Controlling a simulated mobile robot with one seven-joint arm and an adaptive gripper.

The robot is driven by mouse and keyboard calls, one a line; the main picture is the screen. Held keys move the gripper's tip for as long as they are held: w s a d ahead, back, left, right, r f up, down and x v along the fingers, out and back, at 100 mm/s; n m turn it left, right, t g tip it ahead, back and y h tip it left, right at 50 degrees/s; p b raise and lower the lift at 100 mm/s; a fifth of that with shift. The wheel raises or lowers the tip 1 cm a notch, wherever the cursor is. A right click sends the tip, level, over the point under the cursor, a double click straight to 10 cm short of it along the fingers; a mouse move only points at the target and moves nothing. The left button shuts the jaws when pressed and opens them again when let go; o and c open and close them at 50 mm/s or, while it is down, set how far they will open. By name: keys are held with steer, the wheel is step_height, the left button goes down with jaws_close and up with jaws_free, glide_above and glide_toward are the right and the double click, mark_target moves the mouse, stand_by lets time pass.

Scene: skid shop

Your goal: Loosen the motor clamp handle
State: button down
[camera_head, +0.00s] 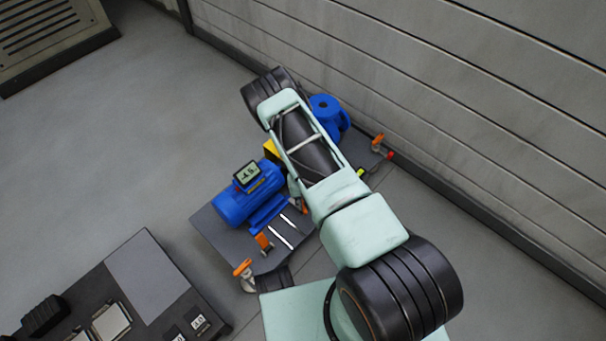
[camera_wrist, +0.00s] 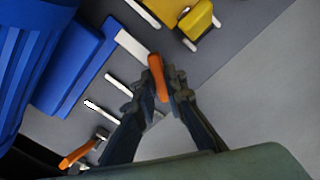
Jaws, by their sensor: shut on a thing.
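The blue motor (camera_head: 245,197) sits on a dark grey skid plate (camera_head: 215,227). It also fills the left of the wrist view (camera_wrist: 68,62). In the wrist view my gripper (camera_wrist: 159,92) is shut on an orange clamp handle (camera_wrist: 156,74) beside the motor's foot, near the yellow guard. In the head view an orange handle (camera_head: 303,206) shows at that end of the motor, and my arm hides the gripper. A second orange clamp handle (camera_wrist: 78,154) stands at the lower left of the wrist view, clear of my fingers; its head view match appears to be the front handle (camera_head: 263,242).
A yellow guard (camera_head: 271,150) and blue pump (camera_head: 326,113) stand beyond the motor, partly behind my arm. Other orange handles stand at the skid's near corner (camera_head: 242,267) and far end (camera_head: 378,139). A dark bench (camera_head: 150,275) is at lower left; a wall (camera_head: 470,100) runs along the right.

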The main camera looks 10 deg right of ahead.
steer(key=shift+n, duration=1.4)
steer(key=shift+n, duration=1.5)
steer(key=c, duration=1.8)
jaws_free()
step_height(320, 180, up, 7)
steer(key=p, duration=0.5)
